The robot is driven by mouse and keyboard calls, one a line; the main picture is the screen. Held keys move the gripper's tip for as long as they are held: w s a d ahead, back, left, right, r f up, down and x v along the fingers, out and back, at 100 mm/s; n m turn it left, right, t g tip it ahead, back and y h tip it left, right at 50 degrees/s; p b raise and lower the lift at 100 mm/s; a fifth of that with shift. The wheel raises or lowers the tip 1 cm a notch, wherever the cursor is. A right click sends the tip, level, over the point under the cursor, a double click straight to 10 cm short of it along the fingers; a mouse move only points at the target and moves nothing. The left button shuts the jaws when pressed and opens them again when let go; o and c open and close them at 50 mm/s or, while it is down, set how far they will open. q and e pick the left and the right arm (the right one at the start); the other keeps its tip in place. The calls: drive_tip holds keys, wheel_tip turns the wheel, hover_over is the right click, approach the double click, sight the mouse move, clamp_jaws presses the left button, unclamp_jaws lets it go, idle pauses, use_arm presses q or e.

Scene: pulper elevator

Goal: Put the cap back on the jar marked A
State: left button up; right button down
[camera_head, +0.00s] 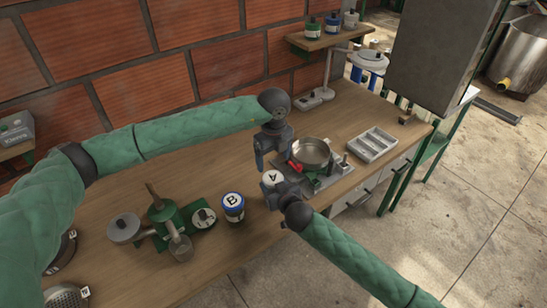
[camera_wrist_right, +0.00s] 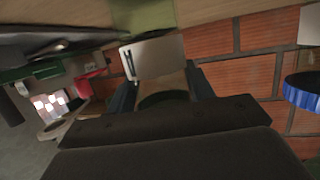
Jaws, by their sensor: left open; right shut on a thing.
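A round white top marked A (camera_head: 272,177) shows in the head view, between my two grippers. My right gripper (camera_head: 280,187) is shut on the thing marked A, coming from the lower right. I cannot tell whether a separate cap sits on it. In the right wrist view a pale body with a dark green part (camera_wrist_right: 165,97) shows between the fingers, mostly hidden by the gripper. My left gripper (camera_head: 269,160) is open and empty, just above and behind the A top, its fingers pointing down. No loose cap is clearly visible.
A blue-capped jar marked B (camera_head: 232,203) stands left of the grippers. A green grinder-like device (camera_head: 170,220) is further left. A metal pan on a green stand (camera_head: 313,153) and a grey divided tray (camera_head: 372,144) are to the right. Several jars stand on a back shelf (camera_head: 325,39).

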sight(273, 178)
use_arm(q)
drive_tip(key=shift+f, duration=4)
drive_tip(key=c, duration=1)
drive_tip(key=shift+m, duration=1.6)
